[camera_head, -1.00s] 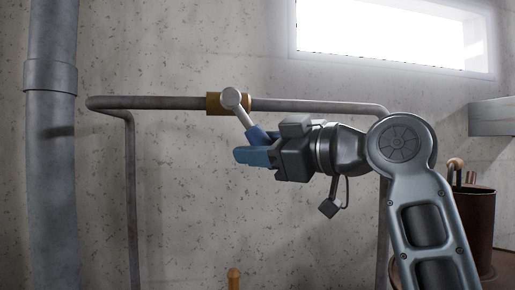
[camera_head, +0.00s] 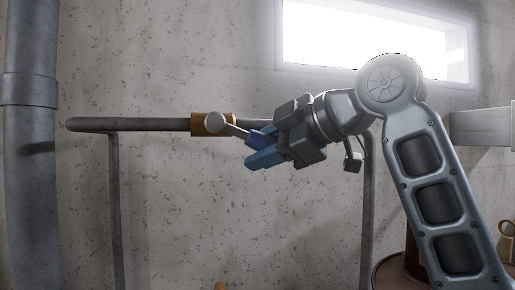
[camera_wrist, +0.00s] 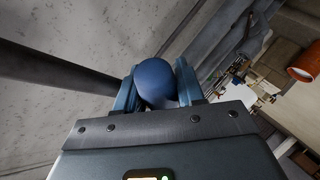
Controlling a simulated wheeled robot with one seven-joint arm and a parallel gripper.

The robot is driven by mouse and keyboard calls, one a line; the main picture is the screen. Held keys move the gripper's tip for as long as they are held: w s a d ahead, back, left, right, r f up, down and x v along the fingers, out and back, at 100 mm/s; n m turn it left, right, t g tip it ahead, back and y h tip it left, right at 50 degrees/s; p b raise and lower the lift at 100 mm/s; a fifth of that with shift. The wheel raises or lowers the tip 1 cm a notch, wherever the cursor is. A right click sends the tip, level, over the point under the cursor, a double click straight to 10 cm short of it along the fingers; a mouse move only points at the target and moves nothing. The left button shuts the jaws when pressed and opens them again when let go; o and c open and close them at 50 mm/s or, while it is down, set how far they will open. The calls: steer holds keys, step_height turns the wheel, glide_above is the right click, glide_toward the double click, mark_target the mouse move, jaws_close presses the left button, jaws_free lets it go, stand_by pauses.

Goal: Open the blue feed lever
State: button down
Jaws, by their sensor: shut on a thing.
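The feed lever has a grey pivot (camera_head: 216,121) on a brass valve body and a pale stem (camera_head: 236,131) slanting slightly down to the right, close to the line of the pipe. Its blue handle (camera_head: 257,139) is partly hidden by my blue fingers. My gripper (camera_head: 260,148) is shut on the handle, coming in from the right. In the wrist view the rounded blue handle end (camera_wrist: 155,83) sits between the two fingers, which touch or nearly touch it on both sides.
The brass valve body (camera_head: 199,124) sits on a horizontal grey pipe (camera_head: 130,125) in front of a concrete wall. A thick vertical pipe (camera_head: 30,150) stands at the left. A rusty drum (camera_head: 392,274) is at lower right. An orange cylinder (camera_wrist: 304,62) shows in the wrist view.

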steer(key=shift+d+r, duration=0.15)
steer(key=shift+r, duration=0.15)
steer(key=shift+h, duration=0.4)
steer(key=c, duration=0.8)
jaws_free()
steer(key=shift+c, duration=0.2)
steer(key=shift+b+v, duration=0.6)
steer(key=shift+v, duration=3.3)
steer(key=shift+c, duration=0.5)
